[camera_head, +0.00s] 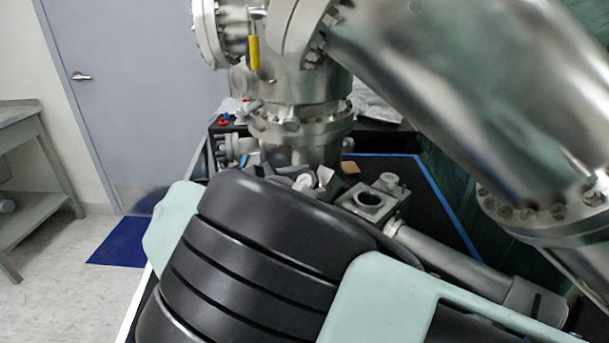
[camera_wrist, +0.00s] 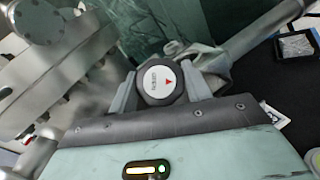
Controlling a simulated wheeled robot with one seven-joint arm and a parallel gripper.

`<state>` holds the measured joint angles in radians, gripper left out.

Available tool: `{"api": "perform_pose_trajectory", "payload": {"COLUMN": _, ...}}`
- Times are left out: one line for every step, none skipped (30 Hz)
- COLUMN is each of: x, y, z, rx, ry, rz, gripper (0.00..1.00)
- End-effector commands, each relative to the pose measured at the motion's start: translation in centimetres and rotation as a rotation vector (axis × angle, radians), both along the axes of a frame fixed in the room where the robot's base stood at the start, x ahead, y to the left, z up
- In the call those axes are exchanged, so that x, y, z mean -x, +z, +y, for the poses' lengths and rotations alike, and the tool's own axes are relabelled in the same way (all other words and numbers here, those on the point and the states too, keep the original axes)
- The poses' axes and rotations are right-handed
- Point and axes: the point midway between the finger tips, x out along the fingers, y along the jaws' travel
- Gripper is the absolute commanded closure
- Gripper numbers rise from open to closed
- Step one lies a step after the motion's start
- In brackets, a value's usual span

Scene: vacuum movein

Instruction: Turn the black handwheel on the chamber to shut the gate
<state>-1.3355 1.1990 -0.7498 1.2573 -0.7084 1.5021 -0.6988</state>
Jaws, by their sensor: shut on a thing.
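The black handwheel (camera_wrist: 148,97) shows in the middle of the wrist view. Its white round face has a red triangle at the right and small lettering that I cannot read. My gripper (camera_wrist: 160,76) is shut on the handwheel, with one grey finger on its left side and one on its right. In the head view, the steel chamber (camera_head: 300,95) stands upright behind my arm. My black and pale green arm hides the handwheel and my gripper there. The gate itself cannot be made out.
A large steel tube (camera_head: 450,90) slants across the upper right of the head view. A thinner pipe (camera_head: 450,260) runs low at the right, near a square steel fitting (camera_head: 370,202). A grey bench (camera_head: 35,150) and a door (camera_head: 120,80) are at the left, with open floor between.

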Motion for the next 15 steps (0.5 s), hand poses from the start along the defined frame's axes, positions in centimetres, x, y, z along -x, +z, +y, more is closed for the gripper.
{"api": "perform_pose_trajectory", "payload": {"x": -0.07, "y": -0.19, "z": 0.04, "rx": -0.024, "ry": -0.032, "rz": -0.021, "gripper": 0.74}}
{"api": "perform_pose_trajectory", "payload": {"x": -0.11, "y": -0.18, "z": 0.03, "rx": -0.039, "ry": -0.053, "rz": -0.035, "gripper": 0.74}}
{"api": "perform_pose_trajectory", "payload": {"x": -0.09, "y": -0.19, "z": 0.07, "rx": -0.06, "ry": -0.078, "rz": -0.053, "gripper": 0.74}}
{"api": "perform_pose_trajectory", "payload": {"x": -0.1, "y": -0.17, "z": 0.06, "rx": -0.074, "ry": -0.099, "rz": -0.067, "gripper": 0.74}}
{"api": "perform_pose_trajectory", "payload": {"x": -0.1, "y": -0.18, "z": 0.04, "rx": -0.089, "ry": -0.12, "rz": -0.079, "gripper": 0.74}}
{"api": "perform_pose_trajectory", "payload": {"x": -0.1, "y": -0.17, "z": 0.08, "rx": -0.11, "ry": -0.146, "rz": -0.098, "gripper": 0.74}}
{"api": "perform_pose_trajectory", "payload": {"x": -0.13, "y": -0.15, "z": 0.06, "rx": -0.123, "ry": -0.166, "rz": -0.113, "gripper": 0.74}}
{"api": "perform_pose_trajectory", "payload": {"x": -0.12, "y": -0.15, "z": 0.04, "rx": -0.138, "ry": -0.187, "rz": -0.126, "gripper": 0.74}}
{"api": "perform_pose_trajectory", "payload": {"x": -0.13, "y": -0.13, "z": 0.07, "rx": -0.157, "ry": -0.213, "rz": -0.144, "gripper": 0.74}}
{"api": "perform_pose_trajectory", "payload": {"x": -0.15, "y": -0.12, "z": 0.06, "rx": -0.173, "ry": -0.234, "rz": -0.158, "gripper": 0.74}}
{"api": "perform_pose_trajectory", "payload": {"x": -0.13, "y": -0.14, "z": 0.06, "rx": -0.187, "ry": -0.255, "rz": -0.171, "gripper": 0.74}}
{"api": "perform_pose_trajectory", "payload": {"x": -0.14, "y": -0.11, "z": 0.07, "rx": -0.206, "ry": -0.281, "rz": -0.19, "gripper": 0.74}}
{"api": "perform_pose_trajectory", "payload": {"x": -0.16, "y": -0.1, "z": 0.06, "rx": -0.221, "ry": -0.301, "rz": -0.203, "gripper": 0.74}}
{"api": "perform_pose_trajectory", "payload": {"x": -0.13, "y": -0.08, "z": 0.07, "rx": -0.236, "ry": -0.322, "rz": -0.217, "gripper": 0.74}}
{"api": "perform_pose_trajectory", "payload": {"x": -0.17, "y": -0.02, "z": 0.06, "rx": -0.255, "ry": -0.348, "rz": -0.235, "gripper": 0.74}}
